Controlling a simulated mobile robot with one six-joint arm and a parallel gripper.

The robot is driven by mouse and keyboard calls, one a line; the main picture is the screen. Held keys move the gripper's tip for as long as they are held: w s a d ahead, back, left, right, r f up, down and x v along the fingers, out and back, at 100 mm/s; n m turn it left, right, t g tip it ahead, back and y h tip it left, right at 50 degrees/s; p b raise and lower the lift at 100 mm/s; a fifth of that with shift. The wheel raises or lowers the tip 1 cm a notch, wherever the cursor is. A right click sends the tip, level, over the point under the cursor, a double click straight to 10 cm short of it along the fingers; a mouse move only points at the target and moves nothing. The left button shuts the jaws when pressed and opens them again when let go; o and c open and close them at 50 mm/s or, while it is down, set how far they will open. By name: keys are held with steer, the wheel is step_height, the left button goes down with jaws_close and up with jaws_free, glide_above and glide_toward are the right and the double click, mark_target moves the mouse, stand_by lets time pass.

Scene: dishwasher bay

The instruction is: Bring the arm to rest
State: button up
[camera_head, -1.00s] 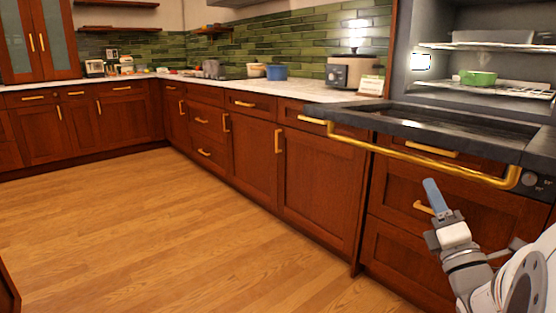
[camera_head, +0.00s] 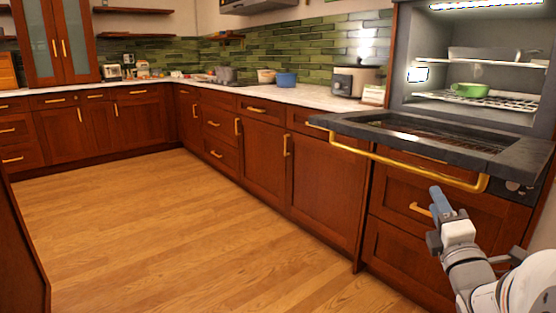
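My gripper (camera_head: 440,205) is at the lower right, in front of the wooden drawers and below the gold handle bar of the open oven-like door (camera_head: 440,135). Its blue finger part points up. I see it from the side and cannot tell whether the fingers are apart. No object shows in it. My white arm reaches in from the lower right corner.
The door stands folded down, with its gold handle (camera_head: 400,168) jutting out near my gripper. A green bowl (camera_head: 470,90) sits on a rack inside the cavity. Wooden cabinets (camera_head: 325,185) line the wall. The wood floor (camera_head: 150,230) is clear at left.

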steer(key=s+a+r+m+g+h+p, duration=0.1)
steer(key=a+r+m+g+p, duration=0.35)
steer(key=p, duration=0.45)
steer(key=a+r+m+g+h+p, duration=0.1)
steer(key=r+m+g+p, duration=0.35)
steer(key=m+p, duration=0.45)
steer(key=s+a+r+m+g+y+p, duration=0.1)
steer(key=s+a+r+m+g+p, duration=0.2)
steer(key=s+a+g+p, duration=0.2)
steer(key=s+a+r+m+g+y+p, duration=0.2)
steer(key=s+a+r+m+g+p, duration=0.2)
steer(key=s+p, duration=0.6)
steer(key=shift+s+a+r+g+y+p, duration=0.2)
steer(key=shift+s+a+g+y+p, duration=0.25)
steer(key=shift+a, duration=0.75)
steer(key=shift+w+m, duration=0.1)
steer(key=shift+m, duration=0.15)
